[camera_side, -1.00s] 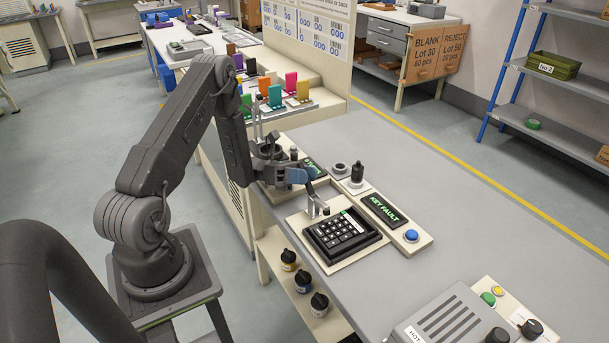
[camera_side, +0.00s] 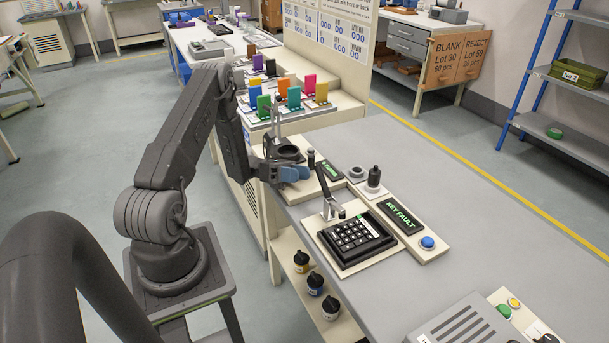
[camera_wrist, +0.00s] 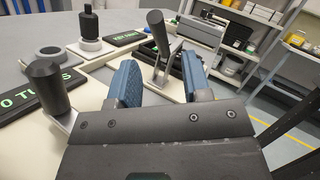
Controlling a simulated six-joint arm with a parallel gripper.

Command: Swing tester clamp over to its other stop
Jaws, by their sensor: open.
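The tester clamp (camera_side: 328,200) stands at the back edge of the black keypad (camera_side: 355,239) on its pale base. Its lever rises up and to the left, away from the keypad toward my gripper. In the wrist view the clamp's dark handle (camera_wrist: 158,32) shows beyond and between my two blue fingers. My gripper (camera_side: 295,173) is open and empty, to the left of the clamp and apart from it. In the wrist view my gripper (camera_wrist: 161,80) spreads its fingers either side of the handle's line.
A green-lit KEY FAULT display (camera_side: 401,214) and a blue button (camera_side: 427,243) lie right of the keypad. A black-knobbed crank (camera_wrist: 45,88) stands close by my left finger. A dark plunger (camera_side: 374,178) stands behind the clamp. The grey bench (camera_side: 470,225) is clear to the right.

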